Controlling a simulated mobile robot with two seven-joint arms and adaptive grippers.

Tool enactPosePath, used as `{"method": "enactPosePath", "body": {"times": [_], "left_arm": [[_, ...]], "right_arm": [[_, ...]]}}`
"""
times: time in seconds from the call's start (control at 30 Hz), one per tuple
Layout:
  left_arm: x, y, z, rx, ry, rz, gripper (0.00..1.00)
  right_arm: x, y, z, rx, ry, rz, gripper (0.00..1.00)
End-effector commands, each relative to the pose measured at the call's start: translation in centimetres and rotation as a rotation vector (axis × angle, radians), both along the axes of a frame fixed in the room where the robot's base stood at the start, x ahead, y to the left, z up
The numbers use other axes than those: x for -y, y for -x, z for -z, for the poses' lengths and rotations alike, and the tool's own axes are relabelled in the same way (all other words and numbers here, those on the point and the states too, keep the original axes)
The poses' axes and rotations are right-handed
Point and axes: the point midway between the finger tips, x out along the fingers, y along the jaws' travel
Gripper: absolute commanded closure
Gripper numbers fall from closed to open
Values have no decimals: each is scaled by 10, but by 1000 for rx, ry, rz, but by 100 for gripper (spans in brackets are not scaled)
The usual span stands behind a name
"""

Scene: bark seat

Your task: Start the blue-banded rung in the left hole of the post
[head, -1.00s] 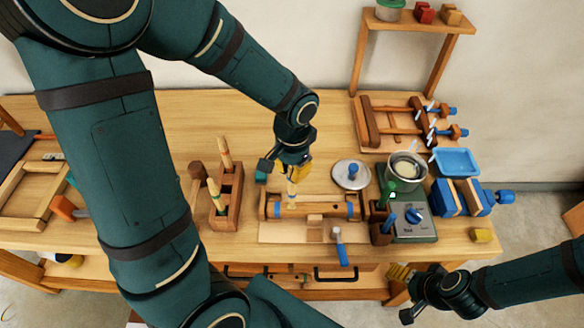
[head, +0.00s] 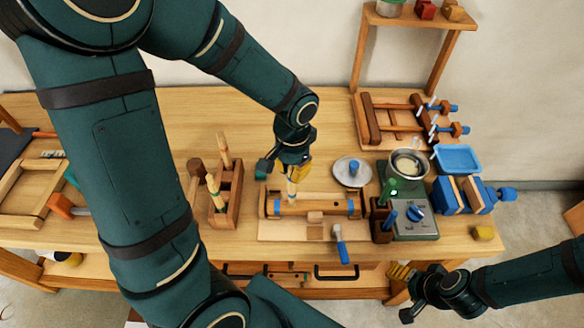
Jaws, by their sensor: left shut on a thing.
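My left gripper (head: 291,175) is above the left part of the post, shut on the blue-banded rung (head: 291,191), a light wooden rod held upright. The rung's lower end meets the post's top near its left end. The gripper hides the rung's top, and I cannot tell whether the tip is inside the left hole. My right gripper (head: 402,292) hangs off the bench's front right, its fingers too small to read.
A wooden holder (head: 228,200) with upright rungs stands left of the post. A clamped frame (head: 410,122) and blue tray (head: 458,158) are at the right back.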

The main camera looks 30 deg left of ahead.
Motion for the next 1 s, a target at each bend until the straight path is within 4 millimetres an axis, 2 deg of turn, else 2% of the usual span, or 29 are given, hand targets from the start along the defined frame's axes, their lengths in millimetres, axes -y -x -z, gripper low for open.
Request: {"method": "enactPosePath", "body": {"times": [0.03,0.1,0.4,0.53,1.0], "left_arm": [[0,0,0,-1,0,0,77],[0,0,0,-1,0,0,57],[0,0,-1,0,0,0,57],[0,-1,-9,3,1,-1,57],[1,-2,-96,5,0,-1,57]], "right_arm": [[0,0,0,0,0,0,31],[0,0,0,0,0,0,31],[0,0,0,0,0,0,31],[0,0,0,0,0,0,31],[0,0,0,0,0,0,31]]}}
